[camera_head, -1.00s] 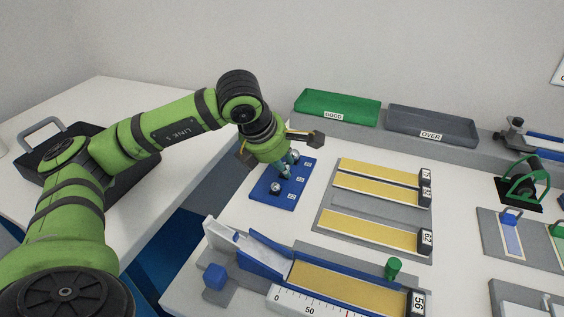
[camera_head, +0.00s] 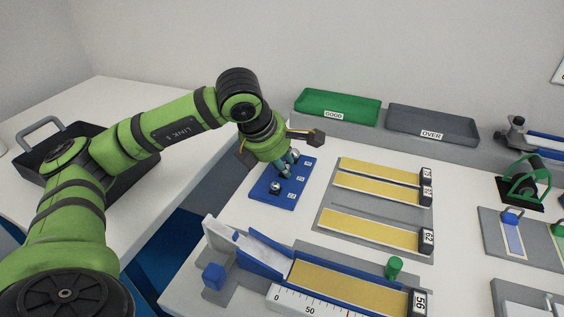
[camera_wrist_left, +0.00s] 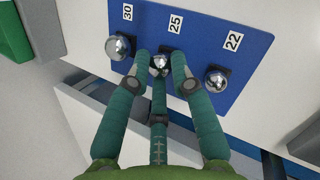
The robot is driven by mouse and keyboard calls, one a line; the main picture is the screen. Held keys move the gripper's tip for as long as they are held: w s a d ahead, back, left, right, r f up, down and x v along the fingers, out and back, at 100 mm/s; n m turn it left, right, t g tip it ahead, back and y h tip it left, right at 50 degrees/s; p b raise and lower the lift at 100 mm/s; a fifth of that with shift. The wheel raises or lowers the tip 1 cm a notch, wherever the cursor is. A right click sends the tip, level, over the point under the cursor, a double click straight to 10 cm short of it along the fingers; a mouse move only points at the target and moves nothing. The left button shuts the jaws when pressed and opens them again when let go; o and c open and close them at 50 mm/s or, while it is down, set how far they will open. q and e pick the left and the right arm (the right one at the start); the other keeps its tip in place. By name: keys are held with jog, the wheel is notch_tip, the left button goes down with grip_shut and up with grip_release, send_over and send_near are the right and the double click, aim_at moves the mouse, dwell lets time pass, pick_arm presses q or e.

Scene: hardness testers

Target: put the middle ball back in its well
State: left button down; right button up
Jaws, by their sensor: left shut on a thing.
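The blue board (camera_head: 268,201) lies on the white table, with wells labelled 30, 25 and 22; it also shows in the left wrist view (camera_wrist_left: 200,22). My left gripper (camera_head: 287,172) points down over its middle. In the left wrist view its teal fingers (camera_wrist_left: 161,66) are shut on the shiny middle ball (camera_wrist_left: 159,63), right at the dark middle well (camera_wrist_left: 176,55) by label 25. I cannot tell whether the ball touches the well. The larger ball (camera_wrist_left: 118,47) sits at 30, and another ball (camera_wrist_left: 215,81) sits at 22. My right gripper is out of view.
Yellow strips (camera_head: 370,232) on a grey plate lie right of the board. A blue-sided ramp (camera_head: 262,254) stands in front. Green (camera_head: 338,105) and grey (camera_head: 432,123) trays stand at the back. A black case (camera_head: 60,145) is on the left table.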

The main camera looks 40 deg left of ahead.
pick_arm(q)
jog(key=c, duration=1)
grip_release()
jog(key=v, duration=1.2)
